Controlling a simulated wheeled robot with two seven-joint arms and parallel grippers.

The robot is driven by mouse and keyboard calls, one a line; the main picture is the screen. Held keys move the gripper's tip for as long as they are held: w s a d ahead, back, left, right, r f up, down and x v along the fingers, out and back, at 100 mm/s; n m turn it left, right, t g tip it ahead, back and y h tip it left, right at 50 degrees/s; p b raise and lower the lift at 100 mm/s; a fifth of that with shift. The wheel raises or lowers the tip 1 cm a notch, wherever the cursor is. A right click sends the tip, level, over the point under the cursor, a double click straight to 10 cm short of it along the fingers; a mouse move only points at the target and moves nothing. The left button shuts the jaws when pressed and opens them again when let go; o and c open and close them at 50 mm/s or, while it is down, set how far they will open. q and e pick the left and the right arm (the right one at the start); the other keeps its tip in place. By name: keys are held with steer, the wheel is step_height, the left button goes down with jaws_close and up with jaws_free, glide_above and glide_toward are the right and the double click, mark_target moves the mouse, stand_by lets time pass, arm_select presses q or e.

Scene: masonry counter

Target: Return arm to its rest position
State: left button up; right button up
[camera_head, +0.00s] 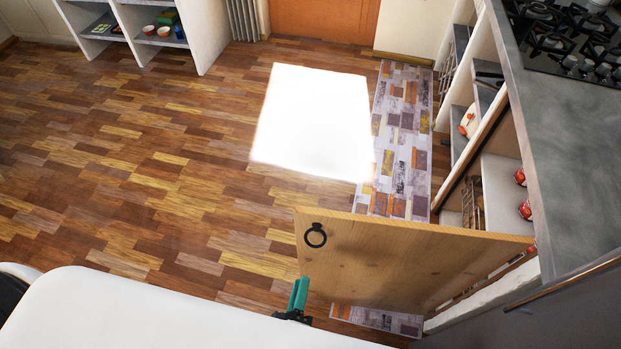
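My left gripper (299,296) shows at the bottom centre, its teal fingers pointing up past the edge of my white body. The fingers overlap in this view, so the gap between them is unclear. No object shows between them. The fingers are near the lower left edge of an open wooden cabinet door (400,262), below its black ring handle (316,235) and apart from the handle. Most of my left arm is hidden. My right gripper is not in view.
The door stands out from the counter (572,150) on the right, where shelves hold red items (525,210). A gas hob (575,40) is on top. A patterned rug (402,140) runs along the counter. The wooden floor (130,170) at left is clear.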

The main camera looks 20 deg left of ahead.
arm_select(q)
steer(key=s+a+f+m+g+h, duration=0.1)
steer(key=s+f+m+g+h, duration=0.25)
steer(key=f, duration=0.65)
steer(key=s+a+f+m+g, duration=0.25)
steer(key=f+m+g, duration=0.3)
steer(key=f, duration=0.45)
steer(key=s+a+f+m+g+y, duration=0.1)
steer(key=s+a+f+m+g, duration=0.2)
steer(key=s, duration=0.4)
steer(key=s+a+f+m+g+y, duration=0.2)
steer(key=s+a+f+m+g, duration=0.2)
steer(key=s+a+f, duration=0.3)
steer(key=shift+s+a+f+g, duration=0.35)
steer(key=shift+s+a+g, duration=0.15)
steer(key=shift+a, duration=0.2)
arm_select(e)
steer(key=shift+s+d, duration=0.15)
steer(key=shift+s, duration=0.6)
